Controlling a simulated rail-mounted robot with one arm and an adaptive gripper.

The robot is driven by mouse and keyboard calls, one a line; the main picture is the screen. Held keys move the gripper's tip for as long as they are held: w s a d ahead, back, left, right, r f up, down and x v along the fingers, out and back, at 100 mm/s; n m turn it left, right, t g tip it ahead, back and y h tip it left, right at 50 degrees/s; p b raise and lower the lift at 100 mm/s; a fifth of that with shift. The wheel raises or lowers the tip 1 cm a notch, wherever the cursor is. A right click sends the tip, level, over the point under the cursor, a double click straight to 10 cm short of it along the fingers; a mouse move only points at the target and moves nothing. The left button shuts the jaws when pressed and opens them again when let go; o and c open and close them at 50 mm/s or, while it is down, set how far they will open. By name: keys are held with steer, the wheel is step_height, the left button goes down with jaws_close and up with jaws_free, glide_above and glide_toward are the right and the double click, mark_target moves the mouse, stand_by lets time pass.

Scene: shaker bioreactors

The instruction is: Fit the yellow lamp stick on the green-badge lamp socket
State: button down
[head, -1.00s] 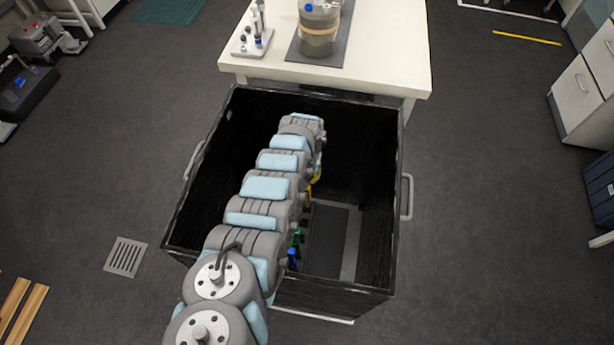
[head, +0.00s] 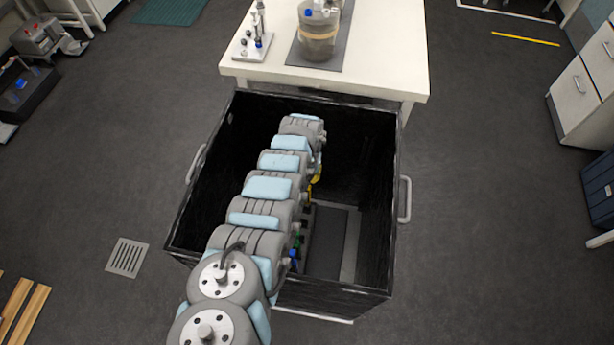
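My arm reaches over a black open-topped box, and my gripper is hidden beneath or behind the arm's far end. A small yellow part (head: 316,180) shows at the right edge of my arm, inside the box. I cannot tell whether it is the lamp stick or whether it is held. A small green part (head: 297,242) and a blue part (head: 293,254) show lower down beside the arm, partly covered. I cannot tell whether the green part is the badge of the lamp socket.
The black box (head: 380,200) has tall walls and side handles. A dark panel (head: 328,240) lies on its floor, right of my arm. Behind stands a white table (head: 390,60) with a vessel (head: 318,35) and a small rack (head: 253,45). Floor on both sides is mostly clear.

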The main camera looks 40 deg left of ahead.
steer(key=shift+r+p, duration=1.55)
steer(key=shift+p, duration=0.25)
step_height(320, 180, up, 16)
steer(key=p, duration=1.6)
steer(key=shift+p, duration=0.4)
step_height(320, 180, up, 16)
steer(key=p, duration=1.6)
